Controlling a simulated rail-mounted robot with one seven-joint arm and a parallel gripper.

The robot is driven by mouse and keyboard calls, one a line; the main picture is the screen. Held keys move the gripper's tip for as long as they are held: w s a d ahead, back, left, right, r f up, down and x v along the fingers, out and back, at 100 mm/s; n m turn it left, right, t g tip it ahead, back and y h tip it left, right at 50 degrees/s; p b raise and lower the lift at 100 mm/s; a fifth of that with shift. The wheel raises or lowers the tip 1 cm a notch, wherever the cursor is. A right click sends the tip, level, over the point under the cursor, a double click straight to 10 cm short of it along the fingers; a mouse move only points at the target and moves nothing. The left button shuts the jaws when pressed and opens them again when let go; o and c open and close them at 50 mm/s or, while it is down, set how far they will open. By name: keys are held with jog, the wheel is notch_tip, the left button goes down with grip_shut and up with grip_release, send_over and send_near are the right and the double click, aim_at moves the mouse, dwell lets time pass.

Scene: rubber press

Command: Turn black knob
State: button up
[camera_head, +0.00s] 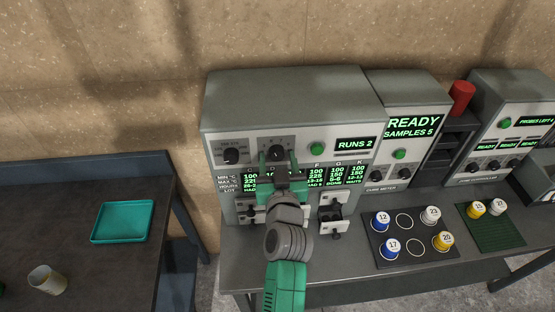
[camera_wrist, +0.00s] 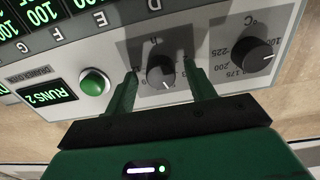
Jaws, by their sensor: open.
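Two black knobs sit on the upper left of the large grey press panel. The left knob (camera_head: 231,155) has a °C number scale and shows at the right in the upside-down wrist view (camera_wrist: 253,53). My gripper (camera_head: 283,176) is open and empty, pointing at this right knob. Its fingertips (camera_wrist: 160,69) appear on either side of the knob with a gap at each side. I cannot tell how far they reach along it.
A green button (camera_head: 316,149) and a RUNS 2 display (camera_head: 355,143) are right of the knobs. A green-lettered readout (camera_head: 335,175) lies below. A black mat (camera_head: 384,253) with numbered cups stands at the right front. A teal tray (camera_head: 122,222) lies on the left table.

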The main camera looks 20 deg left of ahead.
jog(key=c, duration=1)
jog(key=shift+m, duration=0.3)
jog(key=m, duration=0.2)
jog(key=shift+a+m, duration=0.1)
jog(key=shift+m, duration=0.3)
jog(key=m+p, duration=0.1)
jog(key=m, duration=0.3)
jog(key=shift+r+m, duration=0.15)
jog(key=shift+m, duration=0.15)
jog(key=m+p, duration=0.1)
jog(key=m, duration=0.3)
jog(key=shift+m+p, duration=0.6)
jog(key=shift+m, duration=1.2)
